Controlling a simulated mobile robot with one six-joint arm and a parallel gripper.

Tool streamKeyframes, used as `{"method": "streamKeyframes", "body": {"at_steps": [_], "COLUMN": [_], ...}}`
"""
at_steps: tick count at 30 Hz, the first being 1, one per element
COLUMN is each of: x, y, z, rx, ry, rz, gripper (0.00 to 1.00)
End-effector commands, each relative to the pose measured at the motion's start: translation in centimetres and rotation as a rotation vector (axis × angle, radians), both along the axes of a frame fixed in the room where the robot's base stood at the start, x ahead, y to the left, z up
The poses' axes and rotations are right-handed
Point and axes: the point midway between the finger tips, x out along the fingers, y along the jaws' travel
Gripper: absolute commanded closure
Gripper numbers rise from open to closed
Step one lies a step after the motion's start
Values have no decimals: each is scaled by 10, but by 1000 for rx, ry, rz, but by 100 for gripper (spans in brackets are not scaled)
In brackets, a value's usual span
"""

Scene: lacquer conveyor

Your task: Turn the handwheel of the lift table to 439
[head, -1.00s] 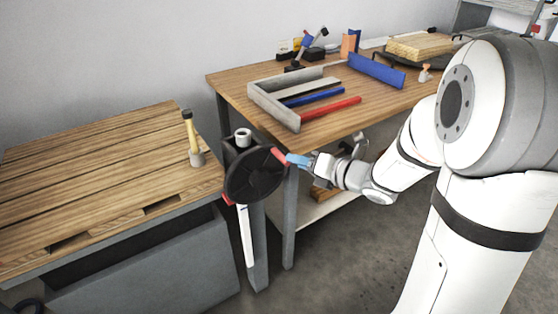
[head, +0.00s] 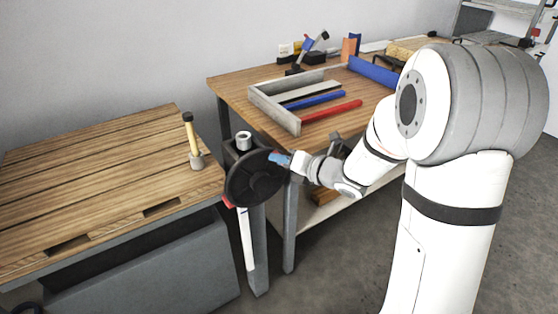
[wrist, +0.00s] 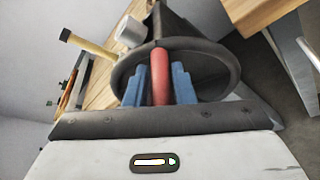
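The handwheel (head: 255,180) of the lift table is a black disc on the table's front right corner. Its red handle (wrist: 160,75) stands out toward my palm in the wrist view. My gripper (head: 278,158) has blue fingers and is at the wheel's upper right edge in the head view. In the wrist view my gripper (wrist: 160,85) has one finger on each side of the red handle, with no clear gap, and looks shut on it. The fingers hide most of the handle in the head view. The lift table (head: 100,170) has a slatted wooden top. No number is legible.
A yellow-handled tool (head: 191,140) stands on the lift table. A grey cylinder (head: 243,140) stands just behind the wheel. A workbench (head: 230,82) at the back right holds a grey frame, a blue bar (head: 315,101) and a red bar (head: 332,111). Open floor lies in front.

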Motion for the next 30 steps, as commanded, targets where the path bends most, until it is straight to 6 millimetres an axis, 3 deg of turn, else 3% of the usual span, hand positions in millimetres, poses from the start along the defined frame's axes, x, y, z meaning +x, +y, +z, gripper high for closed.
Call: {"method": "streamKeyframes", "body": {"at_steps": [8, 16, 17, 21, 30], "x": [0, 0, -1, 0, 0], "y": [0, -1, 13, 2, -2], "z": [0, 0, 0, 0, -2], "rx": [0, 0, 0, 1, 7], "ry": [-1, -1, 0, 1, 7], "rz": [-1, -1, 4, -1, -2], "gripper": [100, 100, 100, 100, 100]}}
